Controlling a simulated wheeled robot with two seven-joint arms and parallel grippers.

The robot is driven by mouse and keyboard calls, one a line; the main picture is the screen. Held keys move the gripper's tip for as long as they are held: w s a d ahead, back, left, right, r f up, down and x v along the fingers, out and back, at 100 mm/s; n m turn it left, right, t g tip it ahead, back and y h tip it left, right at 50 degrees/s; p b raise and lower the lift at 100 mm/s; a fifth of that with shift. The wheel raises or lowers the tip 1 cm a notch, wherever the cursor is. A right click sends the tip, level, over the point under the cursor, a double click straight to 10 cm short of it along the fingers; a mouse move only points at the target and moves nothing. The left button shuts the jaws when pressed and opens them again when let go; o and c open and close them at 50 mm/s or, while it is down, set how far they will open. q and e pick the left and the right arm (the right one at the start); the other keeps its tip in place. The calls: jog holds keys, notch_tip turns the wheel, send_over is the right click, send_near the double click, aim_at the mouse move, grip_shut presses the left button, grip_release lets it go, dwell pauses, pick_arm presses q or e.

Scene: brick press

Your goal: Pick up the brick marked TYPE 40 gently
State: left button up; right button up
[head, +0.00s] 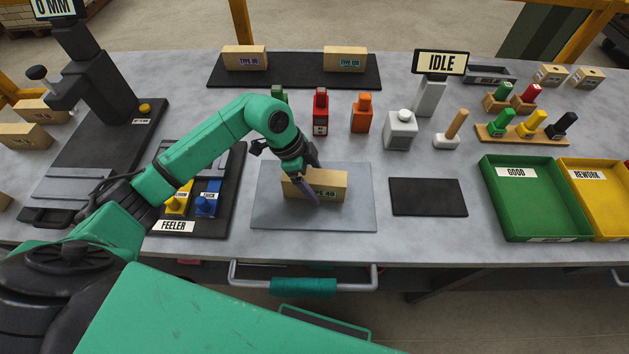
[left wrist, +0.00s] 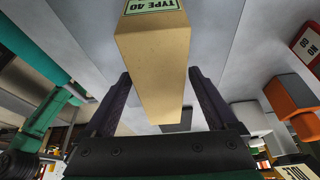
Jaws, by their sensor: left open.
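In the left wrist view the brick (left wrist: 153,62) reaches down between the two dark fingers of the open gripper (left wrist: 158,100). Gaps show on both sides, so the fingers look apart from it. My right gripper is not in view.
Behind stand a red bottle (head: 320,112), an orange bottle (head: 361,114) and a grey block (head: 400,131). A black pad (head: 428,197) lies to the right, before the green GOOD tray (head: 527,212). The FEELER board (head: 222,210) lies left, under my arm.

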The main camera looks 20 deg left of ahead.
pick_arm(q)
jog(key=shift+w, duration=0.1)
jog(key=c, duration=1.3)
jog(key=shift+c, duration=0.2)
